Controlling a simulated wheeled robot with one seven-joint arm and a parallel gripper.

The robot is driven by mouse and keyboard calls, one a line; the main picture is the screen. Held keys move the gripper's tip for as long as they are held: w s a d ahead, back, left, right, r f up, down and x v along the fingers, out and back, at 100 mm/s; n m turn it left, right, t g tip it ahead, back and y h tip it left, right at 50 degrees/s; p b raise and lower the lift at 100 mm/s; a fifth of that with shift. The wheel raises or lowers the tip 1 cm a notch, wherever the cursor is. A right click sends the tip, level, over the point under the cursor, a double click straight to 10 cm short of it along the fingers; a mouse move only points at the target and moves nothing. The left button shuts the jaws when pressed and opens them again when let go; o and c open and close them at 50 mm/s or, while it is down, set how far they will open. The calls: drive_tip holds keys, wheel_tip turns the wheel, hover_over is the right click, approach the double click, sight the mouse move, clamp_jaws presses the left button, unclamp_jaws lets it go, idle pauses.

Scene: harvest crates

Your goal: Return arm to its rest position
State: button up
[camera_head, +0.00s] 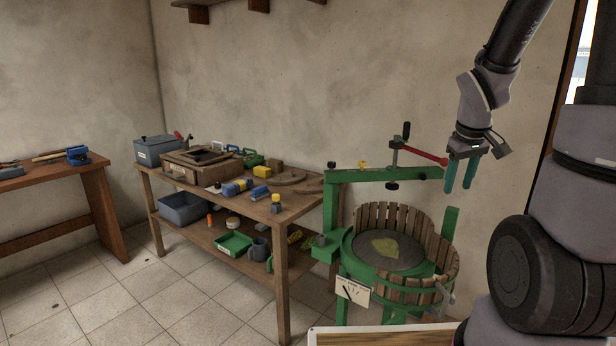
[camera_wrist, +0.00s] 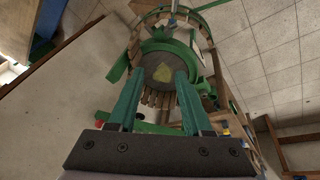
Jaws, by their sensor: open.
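My gripper (camera_head: 461,174) hangs from my arm at the right of the head view, with its two teal fingers pointing down. It is open, and nothing shows between the fingers. It is in the air above the green press (camera_head: 352,247) with its ring of wooden slats (camera_head: 375,216). In the wrist view my gripper (camera_wrist: 162,75) points toward the press, whose round grey plate (camera_wrist: 186,62) lies beyond the fingertips. A yellow-green leaf-like piece (camera_head: 385,247) lies on that plate, and it also shows in the wrist view (camera_wrist: 164,73).
The press's green beam and red-handled lever (camera_head: 425,153) stand just left of my gripper. A wooden workbench (camera_head: 281,219) with boxes and tools stands left of the press. Another bench (camera_head: 60,178) is at the far left. The wall is behind; tiled floor lies open in front.

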drive_tip(key=s+a+r+m+t+y, duration=0.1)
drive_tip(key=s+a+r+m, duration=0.2)
drive_tip(key=s+a+r, duration=0.2)
drive_tip(key=s+a+r+m+t+y, duration=0.2)
drive_tip(key=s+a+r, duration=0.4)
drive_tip(key=r, duration=0.6)
drive_tip(key=shift+s+r+m+t, duration=0.3)
drive_tip(key=shift+s+m, duration=0.3)
drive_tip(key=shift+s, duration=0.2)
